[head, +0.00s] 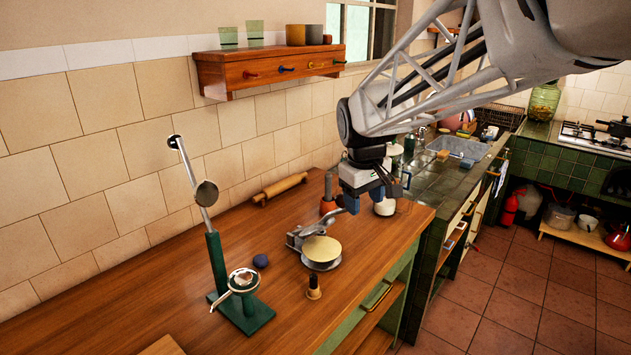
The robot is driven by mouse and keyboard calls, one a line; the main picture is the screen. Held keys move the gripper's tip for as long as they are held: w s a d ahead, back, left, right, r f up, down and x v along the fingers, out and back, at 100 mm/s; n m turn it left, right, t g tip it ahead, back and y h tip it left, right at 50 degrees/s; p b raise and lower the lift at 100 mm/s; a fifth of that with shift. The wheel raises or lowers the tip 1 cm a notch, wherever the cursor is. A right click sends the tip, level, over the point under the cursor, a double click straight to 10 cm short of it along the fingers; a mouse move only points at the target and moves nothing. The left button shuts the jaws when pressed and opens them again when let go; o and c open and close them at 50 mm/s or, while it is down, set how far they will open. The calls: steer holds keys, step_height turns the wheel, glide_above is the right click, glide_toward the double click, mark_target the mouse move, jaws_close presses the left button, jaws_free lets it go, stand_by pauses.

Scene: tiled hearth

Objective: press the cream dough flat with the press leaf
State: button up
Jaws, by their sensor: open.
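A small metal press (322,265) stands on the wooden counter, with a round base and a hinge bracket at its back left. A flat cream disc (321,249) lies on top of it; I cannot tell whether this is the dough or a cream-coloured leaf. A bent grey piece beside the disc rises toward my gripper, and I cannot tell how it joins the press. My gripper (372,200) is open, pointing down, above and to the right of the press. Whether its near finger touches the grey piece cannot be told.
A green stand (218,262) with a raised metal lever and a ring cup stands left of the press. A dark ball (260,261), a small wooden-topped stamp (314,287) and a rolling pin (279,189) lie nearby. An orange jar (327,206) and white pot (385,206) flank my gripper. The front-left counter has room.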

steer(key=shift+c, duration=0.3)
